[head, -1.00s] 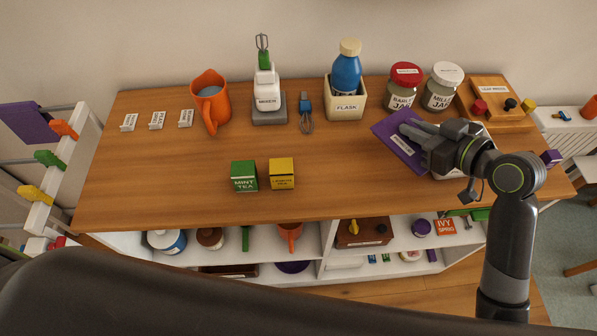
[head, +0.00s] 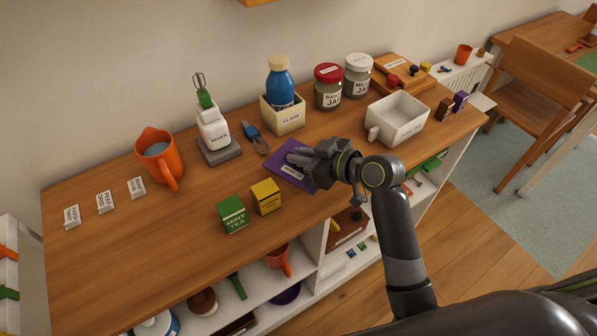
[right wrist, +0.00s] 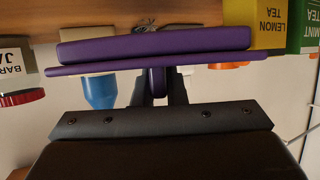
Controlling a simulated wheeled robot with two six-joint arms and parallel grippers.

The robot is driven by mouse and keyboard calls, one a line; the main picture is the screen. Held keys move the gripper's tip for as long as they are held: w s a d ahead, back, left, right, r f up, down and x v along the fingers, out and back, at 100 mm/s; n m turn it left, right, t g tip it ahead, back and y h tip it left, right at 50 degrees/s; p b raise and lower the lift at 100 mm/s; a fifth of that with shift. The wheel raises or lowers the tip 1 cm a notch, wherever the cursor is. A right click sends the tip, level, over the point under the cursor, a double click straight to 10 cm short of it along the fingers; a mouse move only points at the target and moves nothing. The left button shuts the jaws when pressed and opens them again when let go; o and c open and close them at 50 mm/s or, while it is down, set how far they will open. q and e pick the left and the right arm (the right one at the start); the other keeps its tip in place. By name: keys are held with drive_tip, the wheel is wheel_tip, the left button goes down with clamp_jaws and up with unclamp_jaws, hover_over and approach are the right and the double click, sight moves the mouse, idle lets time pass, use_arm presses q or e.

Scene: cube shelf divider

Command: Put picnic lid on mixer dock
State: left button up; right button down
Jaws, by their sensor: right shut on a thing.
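The purple picnic lid (head: 283,168) is a flat plate with a white label. My right gripper (head: 303,158) is shut on it and holds it over the front middle of the tabletop. The right wrist view shows the lid (right wrist: 155,50) edge-on, gripped by its purple knob (right wrist: 157,82) between the fingers. The mixer dock (head: 219,153) is a grey base left of the lid. The white mixer (head: 212,131), with a green top and a metal whisk, stands on it. My left gripper is not in view.
Green (head: 232,214) and yellow (head: 265,196) tea boxes stand in front of the lid. An orange jug (head: 159,158) stands left. An open white container (head: 397,119) stands right. The front left tabletop is clear.

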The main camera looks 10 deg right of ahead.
sight(300, 169)
drive_tip(key=shift+f, duration=2.3)
drive_tip(key=shift+a+f, duration=0.1)
drive_tip(key=shift+f, duration=0.1)
drive_tip(key=c, duration=1.5)
unclamp_jaws()
drive_tip(key=shift+r, duration=0.15)
drive_tip(key=shift+r, duration=0.2)
drive_tip(key=b+v, duration=0.1)
drive_tip(key=v, duration=1.1)
